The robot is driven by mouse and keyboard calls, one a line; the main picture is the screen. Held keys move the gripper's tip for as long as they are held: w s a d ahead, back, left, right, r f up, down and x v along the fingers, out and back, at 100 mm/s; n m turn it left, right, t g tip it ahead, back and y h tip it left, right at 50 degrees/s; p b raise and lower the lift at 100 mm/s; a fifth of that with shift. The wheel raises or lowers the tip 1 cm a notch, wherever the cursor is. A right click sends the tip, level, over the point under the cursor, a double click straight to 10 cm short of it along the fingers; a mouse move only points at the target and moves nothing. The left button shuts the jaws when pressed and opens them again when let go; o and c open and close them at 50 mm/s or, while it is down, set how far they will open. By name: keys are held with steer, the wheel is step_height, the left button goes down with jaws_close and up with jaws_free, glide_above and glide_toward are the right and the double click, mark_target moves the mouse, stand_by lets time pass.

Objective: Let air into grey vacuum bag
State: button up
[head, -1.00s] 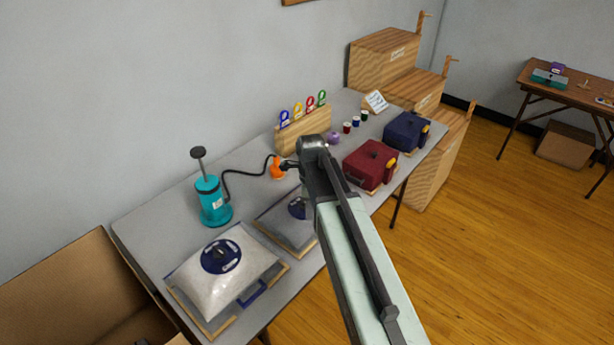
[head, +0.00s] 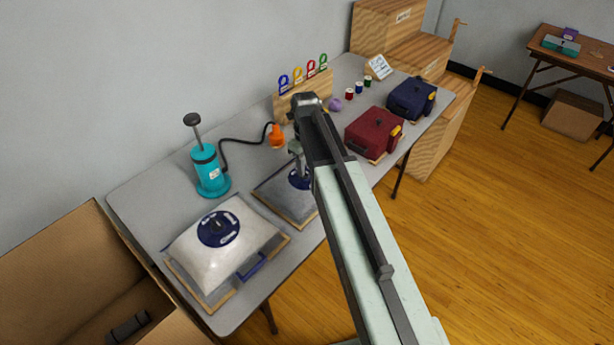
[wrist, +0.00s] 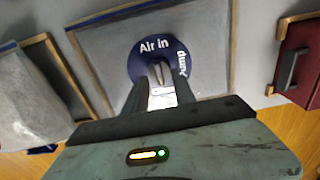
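The grey vacuum bag (head: 285,208) lies flat on a wood-edged board on the table, partly hidden by my arm in the head view. In the wrist view the bag (wrist: 105,45) fills the middle, with a round blue valve disc (wrist: 143,68) marked "Air in" and "Pump". My gripper (wrist: 162,85) points down at the middle of this disc. Its dark fingers stand on both sides of a pale piece, apparently the valve knob. Whether they press on it is unclear. In the head view my gripper (head: 297,160) is right over the disc.
A puffy white bag (head: 195,255) with a blue valve lies to the left. A teal pump (head: 209,172) with a black hose and orange end (head: 276,135) stands behind. Red (head: 374,133) and navy (head: 411,98) cases sit to the right. An open cardboard box (head: 60,250) is at left.

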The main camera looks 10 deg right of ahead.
steer(key=shift+f, duration=0.8)
steer(key=shift+r, duration=0.1)
jaws_close()
